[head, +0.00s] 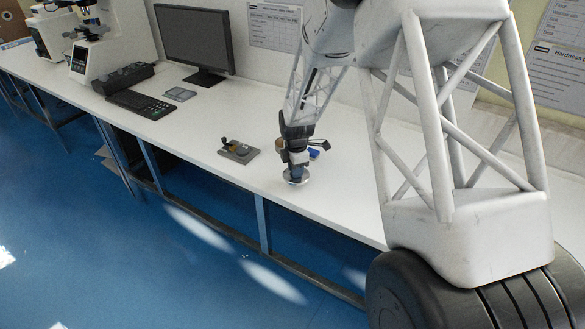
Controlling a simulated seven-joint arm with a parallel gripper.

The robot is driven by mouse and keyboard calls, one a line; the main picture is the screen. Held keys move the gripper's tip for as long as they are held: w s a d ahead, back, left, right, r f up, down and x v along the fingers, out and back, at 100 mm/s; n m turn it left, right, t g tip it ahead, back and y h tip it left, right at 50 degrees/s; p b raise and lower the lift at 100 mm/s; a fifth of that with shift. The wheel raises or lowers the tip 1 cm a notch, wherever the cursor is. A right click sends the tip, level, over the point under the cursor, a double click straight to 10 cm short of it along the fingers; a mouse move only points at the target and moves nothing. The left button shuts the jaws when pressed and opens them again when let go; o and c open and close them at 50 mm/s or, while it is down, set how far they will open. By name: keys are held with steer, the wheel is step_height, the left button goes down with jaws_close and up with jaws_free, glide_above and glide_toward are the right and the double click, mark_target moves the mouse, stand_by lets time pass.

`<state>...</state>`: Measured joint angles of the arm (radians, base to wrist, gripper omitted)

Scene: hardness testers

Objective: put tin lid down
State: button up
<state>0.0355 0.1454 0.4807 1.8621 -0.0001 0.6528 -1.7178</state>
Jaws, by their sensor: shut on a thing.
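The tin lid (296,178) is a small round silvery disc at the end of my gripper (297,169), close to the front edge of the long white bench (190,123). My gripper points down and is shut on the lid. From this view I cannot tell whether the lid touches the bench top or is slightly above it. The fingertips are small and partly merge with the dark gripper body.
A grey plate with a dark and brassy fixture (238,151) lies left of my gripper. A small blue object (314,153) is just behind it. A monitor (196,40), keyboard (140,104) and white tester (105,50) stand further left. Bench between fixture and keyboard is clear.

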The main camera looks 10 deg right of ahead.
steer(key=shift+w+d+f, duration=0.1)
steer(key=shift+w+f, duration=0.05)
steer(key=shift+w, duration=1.2)
steer(key=shift+w+f, duration=0.1)
steer(key=shift+w, duration=1.25)
steer(key=shift+f, duration=1.75)
steer(key=shift+f, duration=0.15)
steer(key=o, duration=0.9)
steer(key=shift+r, duration=0.2)
